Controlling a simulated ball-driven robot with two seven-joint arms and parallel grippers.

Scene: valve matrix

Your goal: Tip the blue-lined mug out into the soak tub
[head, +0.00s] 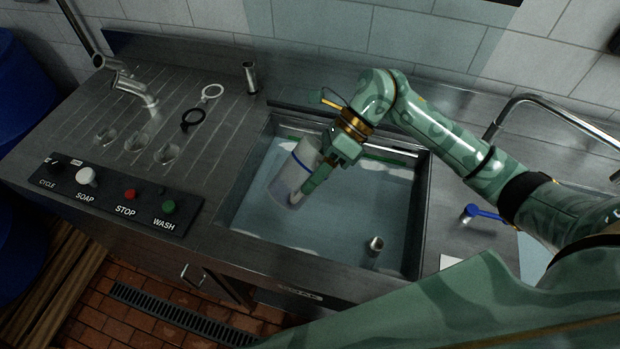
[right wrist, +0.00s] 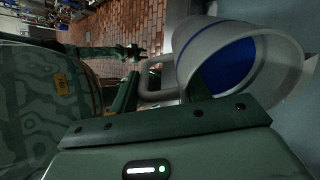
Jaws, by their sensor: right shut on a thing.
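The mug is pale with a blue band (head: 289,182) in the head view. It hangs tilted above the water of the soak tub (head: 425,215). In the right wrist view the mug's blue inside (right wrist: 230,75) shows through its open mouth, with the handle (right wrist: 152,92) at its left. My right gripper (head: 308,182) is shut on the mug. I see no liquid pouring, and cannot tell what is left inside. My left gripper (right wrist: 135,52) seems to show small and dark in the right wrist view; its jaws are unclear.
A short metal pipe (head: 374,246) stands in the tub. A tap (head: 540,103) and a blue lever (head: 484,212) are at the right.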

